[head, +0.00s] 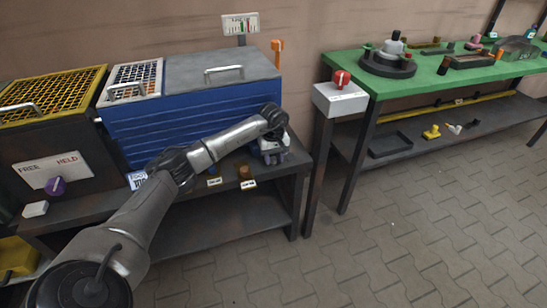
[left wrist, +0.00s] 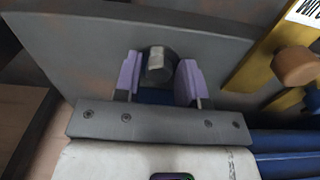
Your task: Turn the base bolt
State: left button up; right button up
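In the left wrist view, a grey bolt head (left wrist: 156,66), which I take to be the base bolt, sticks out from a dark grey plate (left wrist: 85,45). My left gripper (left wrist: 160,78) is open, with one purple finger on each side of the bolt head. The fingers look close to the bolt; I cannot tell whether either touches it. In the head view, my left gripper (head: 274,156) is low at the right end of the blue cabinet (head: 170,128), above the dark bench. The bolt is hidden there. My right gripper is not in view.
A brown knob (head: 244,171) and labels sit just left of the gripper on the dark bench (head: 292,190). A red knob on a white box (head: 340,99) stands to the right, beside the green table (head: 425,82). The paved floor (head: 400,240) is clear.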

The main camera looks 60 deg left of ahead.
pick_arm(q)
jog(key=c, duration=0.7)
jog(key=shift+o, duration=0.2)
jog(key=shift+r+n+p, duration=0.2)
jog(key=shift+n+p, duration=0.1)
jog(key=shift+p, duration=0.3)
jog(key=n+p, duration=0.5)
jog(key=p, duration=0.2)
jog(key=shift+w+r+n, duration=0.1)
jog(key=shift+n, duration=0.2)
jog(key=n+p, duration=0.4)
jog(key=n, duration=0.1)
jog(key=shift+w, duration=0.15)
jog(key=n+p, duration=0.3)
jog(key=n, duration=0.1)
jog(key=shift+a+n, duration=0.1)
jog(key=shift+n, duration=0.3)
jog(key=shift+f+n+p, duration=0.2)
jog(key=shift+n+p, duration=0.15)
jog(key=shift+n, duration=0.15)
